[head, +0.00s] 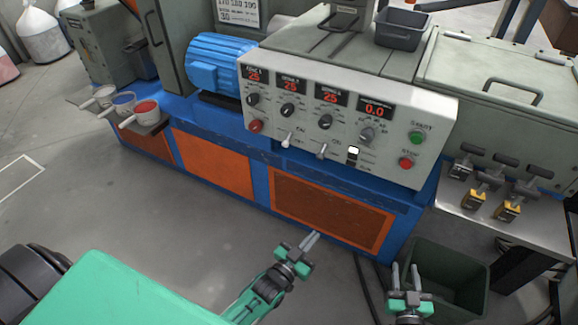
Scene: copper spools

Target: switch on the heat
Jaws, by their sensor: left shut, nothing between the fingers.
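The white control panel (300,140) is on the front of the blue-framed machine. Its three zone displays each read 25, and a fourth display (375,109) reads 0.0. Below them are black knobs (288,110), a red knob or lamp (256,126), and two small metal toggle levers, one on the left (287,139) and one on the right (321,152). A black-and-white switch (352,155) is beside a green button (416,137) and a red button (406,162). My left gripper (313,239) is shut and empty, below and apart from the panel. My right gripper (405,268) is open and empty, lower right.
A blue motor (218,66) is left of the panel. Scoops (140,112) stick out at the far left. A metal shelf (450,208) with yellow-tagged tools is at the right, above a dark bin (455,270) near my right gripper. Open floor lies before the machine.

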